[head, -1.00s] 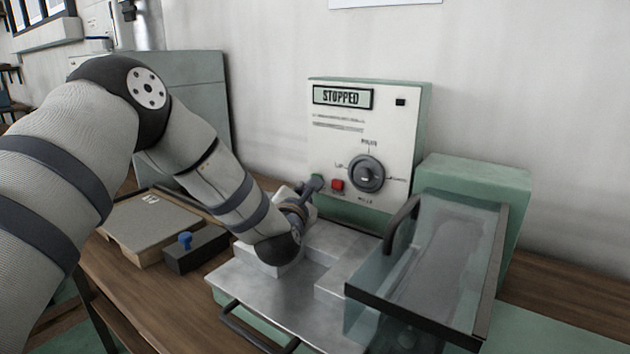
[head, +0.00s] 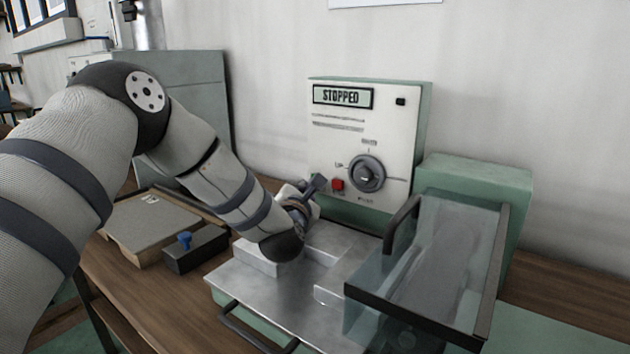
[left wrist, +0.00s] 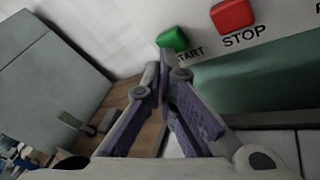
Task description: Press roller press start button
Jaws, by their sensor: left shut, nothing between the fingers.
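The roller press panel (head: 345,125) is upright at the back, and its display (head: 342,97) reads STOPPED. The green START button (left wrist: 172,40) shows in the left wrist view, just beyond my left gripper's fingertips (left wrist: 164,67). The red STOP button (left wrist: 232,15) is to its right, and shows in the head view (head: 338,184). My left gripper (head: 317,184) is shut and empty, close to the panel's lower left; it largely hides the green button in the head view. I cannot tell touching from a small gap. My right gripper is out of view.
A round dial (head: 367,174) sits right of the buttons. A clear guard with a dark frame (head: 425,270) stands at right. A metal bed (head: 270,300) with blocks lies below the arm. A dark box with a blue knob (head: 195,250) and a grey board (head: 150,225) are at left.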

